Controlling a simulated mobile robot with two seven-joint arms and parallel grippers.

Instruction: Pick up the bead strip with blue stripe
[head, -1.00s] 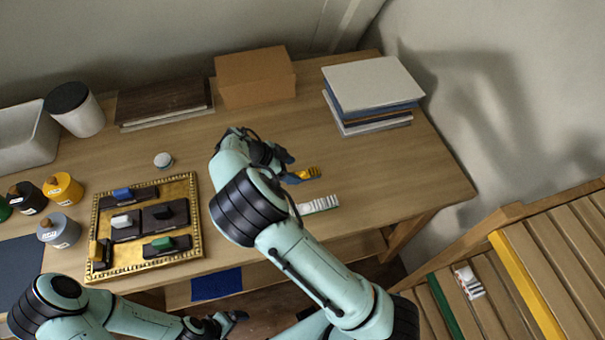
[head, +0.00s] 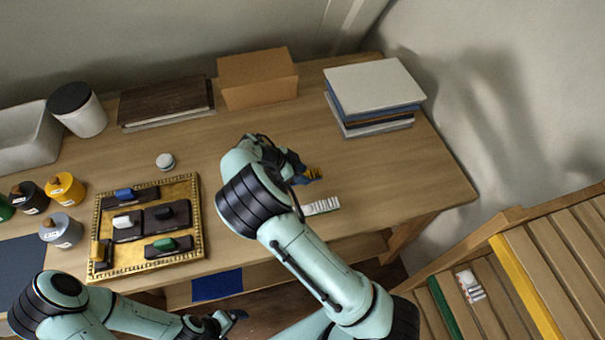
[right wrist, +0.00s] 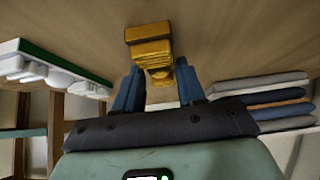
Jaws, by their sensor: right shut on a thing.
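My right gripper (head: 303,172) is over the table, its blue fingers shut on a yellow ribbed piece (head: 315,173). In the right wrist view the piece (right wrist: 150,50) sticks out beyond the fingertips (right wrist: 160,88) and has a dark edge. A white bead strip (head: 322,206) lies on the table near the front edge, just below the gripper. A white-beaded strip with a green edge (right wrist: 60,60) shows at the left of the right wrist view. I cannot make out a blue stripe on any strip. My left gripper (head: 230,318) is low, in front of the table; its jaws are unclear.
A gilt tray (head: 198,225) with several dark blocks with coloured tops stands left. A small white round piece (head: 165,161), a cardboard box (head: 257,78) and stacked books (head: 375,90) stand behind. A slatted bench (head: 550,260) is at right.

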